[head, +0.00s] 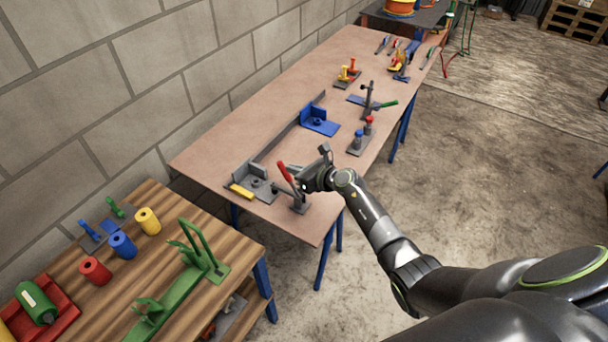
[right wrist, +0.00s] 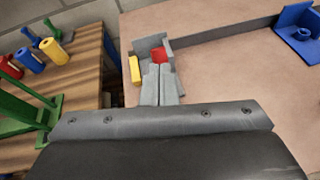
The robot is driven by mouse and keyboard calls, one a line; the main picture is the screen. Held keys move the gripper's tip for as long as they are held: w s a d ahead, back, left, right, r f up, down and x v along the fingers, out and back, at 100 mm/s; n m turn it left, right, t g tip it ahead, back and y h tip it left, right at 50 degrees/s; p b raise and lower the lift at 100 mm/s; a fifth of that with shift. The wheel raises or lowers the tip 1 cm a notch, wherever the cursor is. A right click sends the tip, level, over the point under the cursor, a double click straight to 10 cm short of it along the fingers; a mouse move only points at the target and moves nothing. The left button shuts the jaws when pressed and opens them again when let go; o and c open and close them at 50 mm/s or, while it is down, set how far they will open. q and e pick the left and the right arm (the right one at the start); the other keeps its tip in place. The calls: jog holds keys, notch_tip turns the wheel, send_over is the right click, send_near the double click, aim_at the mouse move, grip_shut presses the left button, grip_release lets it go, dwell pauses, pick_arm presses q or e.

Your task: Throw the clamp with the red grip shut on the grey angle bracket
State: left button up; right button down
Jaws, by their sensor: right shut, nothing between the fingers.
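The red grip points up, leaning left. The grey angle bracket (head: 256,182) sits just left of the clamp. My right gripper (head: 298,178) is shut and empty, close beside the red grip on its right; I cannot tell if they touch. In the right wrist view the shut fingers (right wrist: 161,84) point toward the red grip (right wrist: 160,56) and bracket (right wrist: 143,46), hiding part of them. My left gripper is not in view.
A yellow block (head: 241,190) lies beside the bracket. A grey rail (head: 292,130) leads to a blue bracket (head: 318,120). Other clamps (head: 368,101) stand further back. A wooden bench (head: 150,190) with coloured cylinders stands at the left, by the wall.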

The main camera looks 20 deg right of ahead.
jog(key=shift+x, duration=1)
jog(key=shift+a+r, duration=0.15)
jog(key=shift+a, duration=0.05)
jog(key=shift+r, duration=0.1)
